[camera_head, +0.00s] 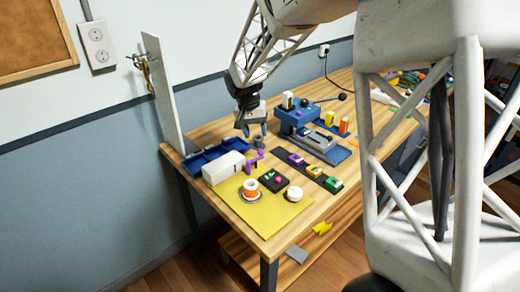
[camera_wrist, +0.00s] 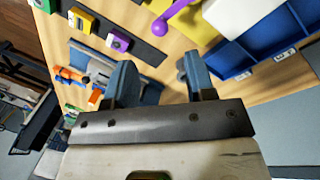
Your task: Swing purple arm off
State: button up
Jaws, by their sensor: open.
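The purple arm (camera_head: 254,157) is a small bent lever with a rounded knob end. It stands beside a white block (camera_head: 222,168) at the back edge of a yellow mat (camera_head: 243,209). In the wrist view the purple arm (camera_wrist: 172,17) shows at the top, beyond my fingertips and next to the white block (camera_wrist: 240,12). My gripper (camera_head: 252,136) hangs above the bench, just behind and above the purple arm, apart from it. In the wrist view my gripper (camera_wrist: 157,70) has its two blue fingers spread with nothing between them. The arm's base is partly hidden.
A blue tray (camera_head: 207,160) lies behind the white block. A blue machine (camera_head: 298,115) stands right of my gripper. A dark strip (camera_head: 307,171) holds purple, yellow and green blocks. A tall white panel (camera_head: 163,92) rises at the bench's left end.

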dwell(0.3)
jog(key=shift+d+f, duration=0.25)
jog(key=shift+f, duration=1)
jog(key=shift+d+f, duration=0.25)
jog(key=shift+f, duration=1.05)
jog(key=shift+d+f, duration=0.25)
jog(key=shift+f, duration=1)
jog(key=shift+c, duration=0.5)
jog(key=c, duration=0.8)
jog(key=shift+w+a+n+t, duration=0.15)
jog(key=shift+w+a+n, duration=0.1)
jog(key=shift+n, duration=0.5)
jog(key=shift+w+a+n+t, duration=0.15)
jog(key=shift+w+n, duration=0.05)
jog(key=shift+n, duration=0.55)
jog(key=o, duration=0.9)
jog(key=shift+r, duration=0.1)
notch_tip(320, 180, up, 8)
jog(key=a, duration=0.1)
jog(key=shift+s+a+f, duration=0.2)
jog(key=shift+a+f, duration=0.05)
